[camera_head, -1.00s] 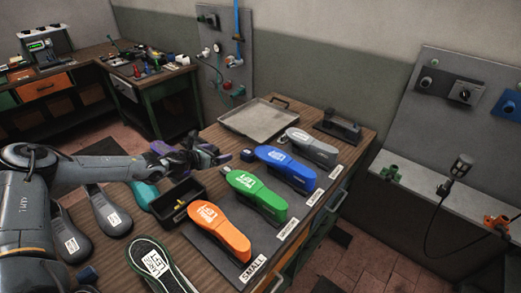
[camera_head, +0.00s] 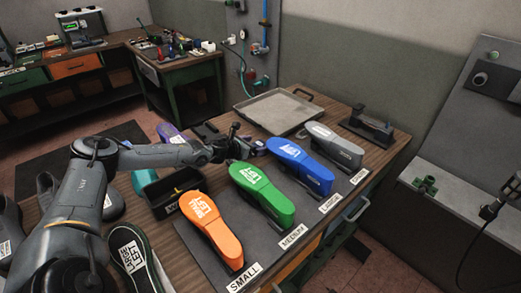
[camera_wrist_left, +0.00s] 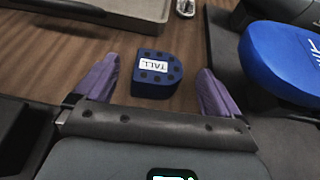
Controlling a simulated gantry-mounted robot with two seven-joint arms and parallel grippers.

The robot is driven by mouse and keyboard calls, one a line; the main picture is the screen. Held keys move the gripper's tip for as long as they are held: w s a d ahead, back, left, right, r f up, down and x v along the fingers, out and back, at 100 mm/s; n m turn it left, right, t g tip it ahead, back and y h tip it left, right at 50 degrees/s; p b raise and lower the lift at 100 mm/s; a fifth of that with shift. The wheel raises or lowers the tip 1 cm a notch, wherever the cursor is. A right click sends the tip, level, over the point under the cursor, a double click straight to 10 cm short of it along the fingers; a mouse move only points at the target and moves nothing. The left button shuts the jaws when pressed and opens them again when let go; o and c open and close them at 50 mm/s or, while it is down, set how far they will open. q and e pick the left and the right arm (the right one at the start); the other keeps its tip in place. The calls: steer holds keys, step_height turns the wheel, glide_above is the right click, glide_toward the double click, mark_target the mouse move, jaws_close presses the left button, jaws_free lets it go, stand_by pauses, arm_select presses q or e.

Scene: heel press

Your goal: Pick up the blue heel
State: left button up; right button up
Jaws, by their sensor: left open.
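The blue heel (camera_wrist_left: 155,76) is a small dark-blue block with a white "TALL" label and several dark holes. In the left wrist view it lies on the wooden bench between my left gripper's (camera_wrist_left: 160,85) two purple fingers, with a gap on each side. In the head view my left gripper (camera_head: 238,146) is over the bench left of the blue shoe form (camera_head: 300,165), and the heel is mostly hidden behind it. My left gripper is open and empty. My right gripper is not in view.
Orange (camera_head: 212,225), green (camera_head: 262,192) and grey (camera_head: 335,145) shoe forms stand on a dark mat. A black bin (camera_head: 165,208) sits left of the orange form. A metal tray (camera_head: 278,112) lies behind the gripper.

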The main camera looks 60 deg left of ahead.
mark_target(261, 144)
arm_select(q)
steer(key=shift+f+b+x, duration=0.1)
steer(key=shift+b+x, duration=0.2)
steer(key=shift+x, duration=1.15)
steer(key=shift+f+b+x, duration=0.15)
steer(key=shift+b+x, duration=0.1)
steer(key=shift+x, duration=1.2)
steer(key=shift+s, duration=0.15)
steer(key=c, duration=1)
steer(key=shift+c, duration=0.6)
steer(key=shift+r, duration=0.15)
